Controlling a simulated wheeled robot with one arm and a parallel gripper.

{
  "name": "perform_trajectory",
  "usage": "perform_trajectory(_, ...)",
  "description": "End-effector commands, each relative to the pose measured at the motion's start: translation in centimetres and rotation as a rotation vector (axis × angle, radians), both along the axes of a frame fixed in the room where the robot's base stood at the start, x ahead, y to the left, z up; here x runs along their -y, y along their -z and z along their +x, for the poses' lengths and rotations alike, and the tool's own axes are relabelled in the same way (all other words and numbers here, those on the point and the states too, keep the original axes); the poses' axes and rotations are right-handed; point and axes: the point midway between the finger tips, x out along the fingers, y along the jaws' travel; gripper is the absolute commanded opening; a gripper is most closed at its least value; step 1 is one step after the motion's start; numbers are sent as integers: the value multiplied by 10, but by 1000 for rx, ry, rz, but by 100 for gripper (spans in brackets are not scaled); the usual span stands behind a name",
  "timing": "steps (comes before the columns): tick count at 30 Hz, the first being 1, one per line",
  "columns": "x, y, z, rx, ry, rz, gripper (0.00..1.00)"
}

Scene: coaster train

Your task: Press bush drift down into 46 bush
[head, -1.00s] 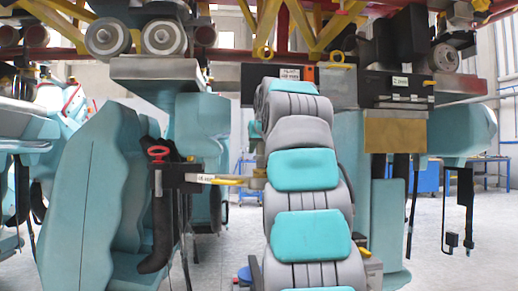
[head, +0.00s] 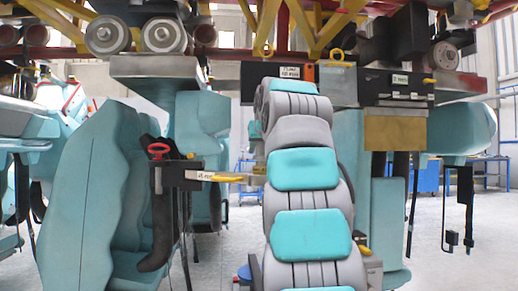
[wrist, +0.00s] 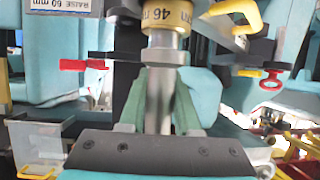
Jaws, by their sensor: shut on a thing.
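In the wrist view a steel shaft (wrist: 159,105), which I take as the bush drift, stands upright between the fingers of my gripper (wrist: 160,122). My gripper is shut on it. A brass collar (wrist: 167,14) with a partly readable "46" marking sits around the top of the shaft column. I cannot tell whether this collar belongs to the drift or is the 46 bush. The shaft's far end and any bore are hidden by the gripper's dark plate (wrist: 160,152). In the head view my arm hides the gripper and the drift.
A dark bracket (head: 177,174) with a red knob (head: 158,150) and a yellow lever (head: 230,178) stands left of my arm. Teal seats (head: 85,200) hang at left. A labelled black box (head: 395,82) is at right. Red handles flank the shaft in the wrist view.

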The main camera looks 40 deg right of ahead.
Motion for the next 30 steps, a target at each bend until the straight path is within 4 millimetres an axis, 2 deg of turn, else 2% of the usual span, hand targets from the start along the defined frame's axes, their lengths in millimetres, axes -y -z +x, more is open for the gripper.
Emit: perform_trajectory(30,0,11,0,2,0,-1,0)
